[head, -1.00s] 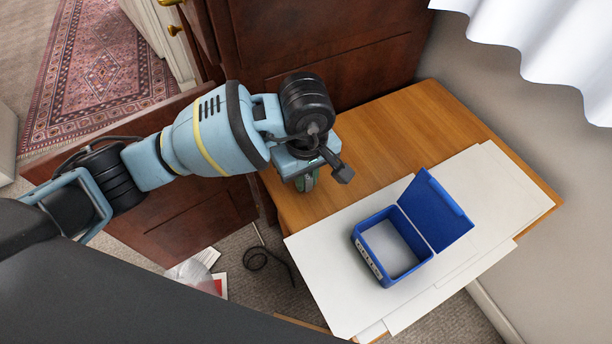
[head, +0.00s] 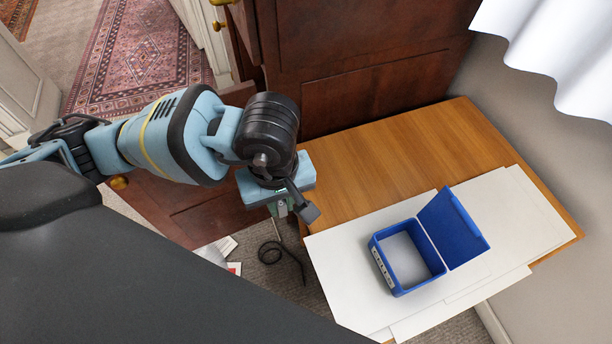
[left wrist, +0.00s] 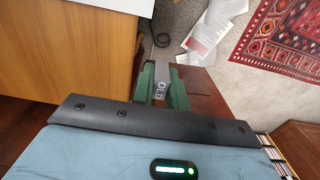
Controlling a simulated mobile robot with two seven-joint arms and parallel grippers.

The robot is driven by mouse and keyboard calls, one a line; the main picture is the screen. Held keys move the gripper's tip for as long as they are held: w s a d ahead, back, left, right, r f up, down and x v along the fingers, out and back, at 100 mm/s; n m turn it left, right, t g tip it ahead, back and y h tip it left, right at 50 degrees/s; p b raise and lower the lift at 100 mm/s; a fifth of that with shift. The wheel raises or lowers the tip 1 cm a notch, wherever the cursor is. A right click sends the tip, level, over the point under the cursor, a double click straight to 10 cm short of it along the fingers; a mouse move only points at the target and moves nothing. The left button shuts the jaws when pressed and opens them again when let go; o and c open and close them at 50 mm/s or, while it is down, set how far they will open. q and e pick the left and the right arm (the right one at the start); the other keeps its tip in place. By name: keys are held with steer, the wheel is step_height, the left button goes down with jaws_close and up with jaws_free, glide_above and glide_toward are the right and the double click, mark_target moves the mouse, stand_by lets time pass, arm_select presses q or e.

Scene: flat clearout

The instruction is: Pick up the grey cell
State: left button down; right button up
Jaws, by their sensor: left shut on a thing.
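My left gripper (head: 281,208) hangs just off the left edge of the wooden table in the head view, pointing down. In the left wrist view its green fingers (left wrist: 162,88) are shut on the grey cell (left wrist: 160,90), which has the letters "OLD" on it. The cell is clear of the table, with floor beyond it. In the head view the wrist mostly hides the cell. My right gripper is not in view.
The wooden table (head: 400,150) bears white sheets (head: 340,270) and an open blue box (head: 407,290) with its lid tipped right. Dark wooden doors (head: 370,60) stand behind. A black cable (head: 272,252) and papers (head: 212,255) lie on the floor. A patterned rug (head: 140,50) lies far left.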

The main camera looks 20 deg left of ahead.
arm_select(q)
steer(key=shift+s+a+r, duration=0.1)
steer(key=shift+s+a, duration=0.25)
steer(key=shift+s, duration=0.3)
steer(key=shift+s+a+r, duration=0.1)
steer(key=shift+s+a, duration=0.3)
steer(key=shift+s, duration=0.2)
steer(key=shift+s+a, duration=0.35)
steer(key=shift+s, duration=0.3)
steer(key=w+a+r+m, duration=0.3)
steer(key=w+r+m, duration=0.6)
steer(key=shift+s, duration=0.15)
